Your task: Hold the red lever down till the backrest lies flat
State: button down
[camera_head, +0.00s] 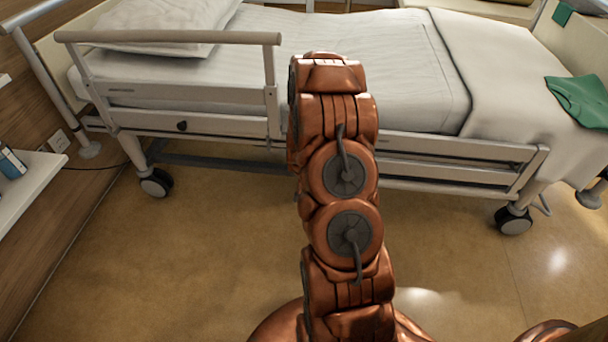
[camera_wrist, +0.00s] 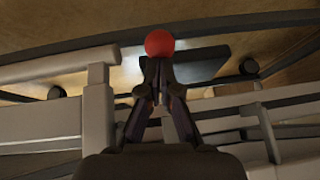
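The red lever's round red knob (camera_wrist: 159,43) shows in the wrist view, just beyond my fingertips. My gripper (camera_wrist: 158,64) has its two fingers drawn together, with the tips right at the knob's near side. I cannot tell whether they touch it. The lever's shaft is not clearly seen. In the head view my arm hides the gripper and the lever. The bed's backrest is at the left end, under the white mattress and pillow (camera_head: 150,30). It looks low and near level; a slight tilt cannot be ruled out.
A raised side rail (camera_head: 170,37) guards the bed's left half. The lower bed frame (camera_head: 450,165) runs along the near side, with castors (camera_head: 155,182) below. A white shelf (camera_head: 30,185) juts out at left. A green cloth (camera_head: 580,98) lies at the foot. The floor in front is clear.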

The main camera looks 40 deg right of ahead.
jog(key=shift+s+a+f, duration=0.25)
jog(key=shift+f, duration=0.05)
jog(key=p+v, duration=0.3)
jog(key=v, duration=0.7)
jog(key=shift+p, duration=0.3)
jog(key=shift+w+r, duration=0.1)
